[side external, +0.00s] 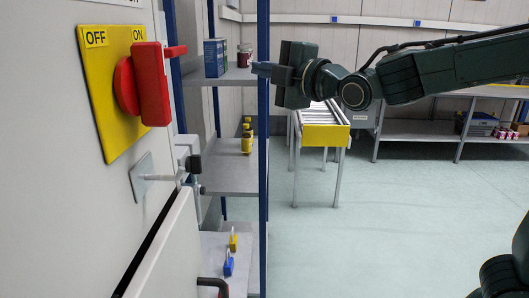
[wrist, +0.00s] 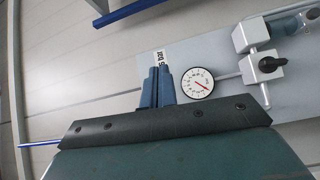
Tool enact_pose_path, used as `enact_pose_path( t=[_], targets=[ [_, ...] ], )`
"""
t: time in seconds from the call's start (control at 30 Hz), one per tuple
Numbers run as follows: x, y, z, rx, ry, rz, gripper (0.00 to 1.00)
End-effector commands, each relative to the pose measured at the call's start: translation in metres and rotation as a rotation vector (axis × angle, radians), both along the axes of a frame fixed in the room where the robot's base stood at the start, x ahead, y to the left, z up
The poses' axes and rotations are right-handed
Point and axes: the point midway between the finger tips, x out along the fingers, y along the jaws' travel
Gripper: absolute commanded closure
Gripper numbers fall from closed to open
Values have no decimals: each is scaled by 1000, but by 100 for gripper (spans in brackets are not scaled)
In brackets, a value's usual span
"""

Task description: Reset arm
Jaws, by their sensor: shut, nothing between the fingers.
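My gripper (side external: 261,69) is at the upper middle of the side external view, at the end of my dark green arm, pointing left. Its blue fingers lie close to the shelf unit's blue front post, and I cannot tell whether they touch it. In the wrist view my gripper's blue fingers (wrist: 157,72) are side by side, shut and empty. Beside them in that view is a round white gauge (wrist: 197,83) with a red needle, on a grey panel (wrist: 220,60).
A shelf unit (side external: 232,180) holds boxes, yellow items and padlocks. At left, a cabinet carries a red switch (side external: 152,84) on a yellow plate (side external: 95,70). A roller conveyor (side external: 325,134) stands behind my gripper. The green floor (side external: 400,220) is largely clear.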

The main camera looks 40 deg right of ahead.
Motion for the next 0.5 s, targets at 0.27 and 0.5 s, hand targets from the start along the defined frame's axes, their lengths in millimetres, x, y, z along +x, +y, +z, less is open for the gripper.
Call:
enact_pose_path(
  t=[0.27,0.5],
  targets=[
    [-53,-39,-43,376,281,-80,100],
    [-112,-61,-85,686,504,-209,100]
  ],
)
